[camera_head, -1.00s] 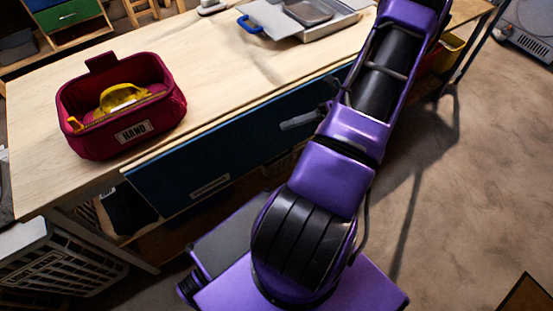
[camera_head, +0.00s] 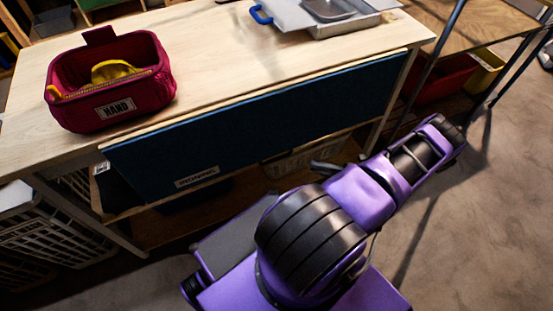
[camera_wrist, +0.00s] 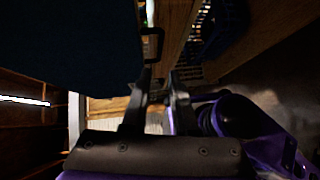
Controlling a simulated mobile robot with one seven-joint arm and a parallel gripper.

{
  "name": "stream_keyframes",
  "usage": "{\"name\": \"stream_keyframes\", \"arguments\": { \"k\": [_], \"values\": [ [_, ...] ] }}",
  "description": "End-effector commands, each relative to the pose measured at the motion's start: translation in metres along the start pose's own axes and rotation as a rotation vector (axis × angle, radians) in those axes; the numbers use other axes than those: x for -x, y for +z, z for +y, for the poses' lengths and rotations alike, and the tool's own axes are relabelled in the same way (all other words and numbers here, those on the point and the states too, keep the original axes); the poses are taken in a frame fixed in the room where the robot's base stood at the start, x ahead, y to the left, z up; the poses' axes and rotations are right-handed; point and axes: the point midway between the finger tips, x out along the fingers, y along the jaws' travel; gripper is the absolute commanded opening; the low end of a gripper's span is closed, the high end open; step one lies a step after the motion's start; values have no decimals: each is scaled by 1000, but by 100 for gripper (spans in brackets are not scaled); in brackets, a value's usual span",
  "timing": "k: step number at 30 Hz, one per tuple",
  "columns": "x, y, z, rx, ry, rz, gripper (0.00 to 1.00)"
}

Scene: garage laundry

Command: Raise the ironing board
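A dark blue panel (camera_head: 250,130) with a small pale label hangs down along the front of the wooden worktop; it looks like the ironing board, folded down. In the wrist view a dark blue surface (camera_wrist: 70,45) fills the upper left and seems to be this panel. A black handle-like loop (camera_wrist: 152,44) shows at its right edge. My gripper (camera_wrist: 160,88) is open, its two dark fingers apart below that loop with nothing seen between them. In the head view my arm's end is mostly hidden behind the purple links, low in front of the panel.
White crates (camera_head: 55,235) stand lower left. A yellow bin (camera_head: 484,72) is under the right-hand table. Floor at right is clear.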

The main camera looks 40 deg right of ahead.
Motion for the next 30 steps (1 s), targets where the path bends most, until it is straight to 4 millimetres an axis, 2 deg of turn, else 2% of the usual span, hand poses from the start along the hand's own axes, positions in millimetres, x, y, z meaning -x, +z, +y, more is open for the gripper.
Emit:
{"name": "stream_keyframes", "arguments": {
  "k": [12, 18, 24, 30],
  "values": [
    [-91, -2, 1, 1, 1, 4, 27],
    [-129, -2, 1, 2, 0, 4, 27],
    [-151, -2, 0, 3, 0, 4, 27],
    [-156, -1, 0, 3, -2, 2, 27]
  ]
}}
